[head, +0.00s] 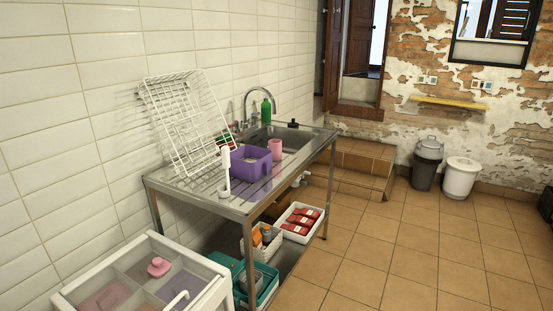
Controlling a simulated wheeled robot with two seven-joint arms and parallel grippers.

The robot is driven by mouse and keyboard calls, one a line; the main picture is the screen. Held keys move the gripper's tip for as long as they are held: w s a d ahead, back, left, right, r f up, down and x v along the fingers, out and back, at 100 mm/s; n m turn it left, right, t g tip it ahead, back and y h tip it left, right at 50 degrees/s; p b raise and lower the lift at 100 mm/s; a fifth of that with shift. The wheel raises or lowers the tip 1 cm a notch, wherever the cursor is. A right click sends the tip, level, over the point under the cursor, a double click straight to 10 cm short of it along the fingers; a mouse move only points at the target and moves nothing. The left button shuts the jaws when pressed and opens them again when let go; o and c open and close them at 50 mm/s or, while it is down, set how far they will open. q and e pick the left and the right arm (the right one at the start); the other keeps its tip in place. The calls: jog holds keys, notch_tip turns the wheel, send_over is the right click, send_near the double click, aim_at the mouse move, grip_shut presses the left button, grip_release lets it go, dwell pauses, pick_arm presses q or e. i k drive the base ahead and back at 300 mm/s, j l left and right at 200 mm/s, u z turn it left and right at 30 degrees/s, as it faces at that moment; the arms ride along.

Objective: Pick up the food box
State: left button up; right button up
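I cannot tell for sure which thing is the food box. Red packets (299,219) lie in a white tray (289,231) on the lower shelf of the metal sink table (233,207). A purple bin (262,165) stands on top of the table, beside the sink. At the lower left is a white-framed container (82,290) with a see-through top and several compartments, cut off by the picture's edge. A pink item (158,266) shows on or in it. Neither of my grippers is in view.
A white wire rack (187,120) leans on the wall. A pink cup (274,149), green bottle (266,111) and white brush (225,165) stand on the table. A white basket (267,252) and teal crate (266,287) sit below. Two bins (426,165) stand far right. The tiled floor (400,255) is clear.

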aim_at(275, 145)
jog(key=i+u, duration=0.1)
jog(key=u, duration=0.2)
jog(key=i+l+u, duration=0.15)
jog(key=u, duration=0.2)
jog(key=i+l+u, duration=0.1)
jog(key=l+u, duration=0.65)
jog(key=u, duration=0.15)
jog(key=l+u, duration=0.4)
jog(key=i, duration=0.05)
